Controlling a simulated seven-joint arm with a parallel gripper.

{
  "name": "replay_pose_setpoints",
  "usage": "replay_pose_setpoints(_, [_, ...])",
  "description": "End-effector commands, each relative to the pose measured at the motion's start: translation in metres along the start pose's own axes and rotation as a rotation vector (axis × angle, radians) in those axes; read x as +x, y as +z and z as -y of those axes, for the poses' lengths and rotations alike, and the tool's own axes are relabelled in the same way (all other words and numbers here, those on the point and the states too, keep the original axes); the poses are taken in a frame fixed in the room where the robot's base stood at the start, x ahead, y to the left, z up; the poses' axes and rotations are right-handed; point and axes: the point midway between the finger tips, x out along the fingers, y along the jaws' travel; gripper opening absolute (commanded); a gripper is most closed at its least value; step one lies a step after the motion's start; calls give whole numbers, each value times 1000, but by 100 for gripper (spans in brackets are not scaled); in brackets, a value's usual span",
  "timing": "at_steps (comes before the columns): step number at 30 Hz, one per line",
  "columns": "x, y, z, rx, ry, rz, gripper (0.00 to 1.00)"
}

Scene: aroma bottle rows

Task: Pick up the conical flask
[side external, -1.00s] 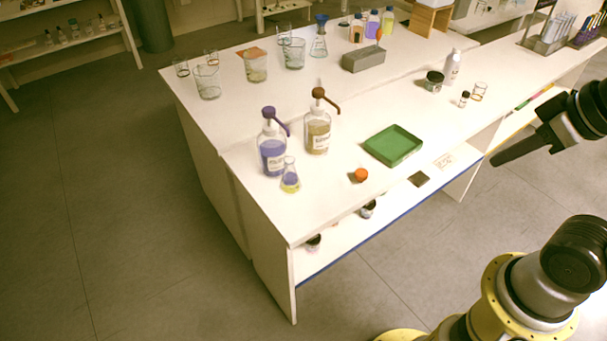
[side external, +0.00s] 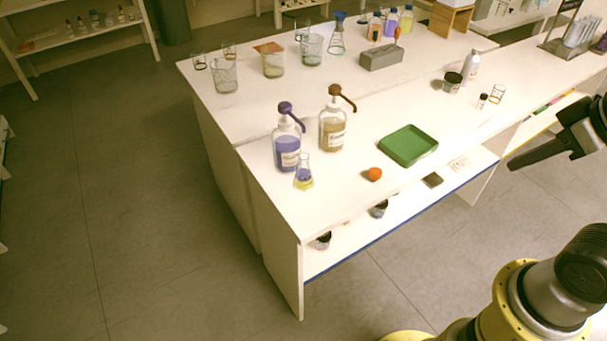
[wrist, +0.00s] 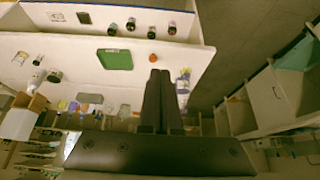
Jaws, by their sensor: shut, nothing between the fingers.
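A second conical flask with a blue top (side external: 337,40) stands at the back of the bench. My gripper (side external: 512,165) is in the air off the bench's right front side, well away from both flasks. In the wrist view my gripper (wrist: 160,72) has its fingers together with nothing between them. The small flask is hard to make out there, near the purple bottle (wrist: 183,88) right of the fingers.
A pump bottle with brown liquid (side external: 332,130) stands right of the purple one. A green tray (side external: 408,146) and an orange ball-like thing (side external: 375,174) lie nearby. Beakers (side external: 224,77) and a grey box (side external: 381,58) stand farther back. Bare bench lies behind the tray.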

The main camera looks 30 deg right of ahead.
Motion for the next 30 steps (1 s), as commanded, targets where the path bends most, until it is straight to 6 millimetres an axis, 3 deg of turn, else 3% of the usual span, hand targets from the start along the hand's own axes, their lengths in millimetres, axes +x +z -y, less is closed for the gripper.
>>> replay_pose_setpoints(12, [0, 0, 0, 0, 0, 0, 0])
replay_pose_setpoints(22, [0, 0, 0, 0, 0, 0, 58])
replay_pose_setpoints(30, [0, 0, 0, -1, 0, 0, 58])
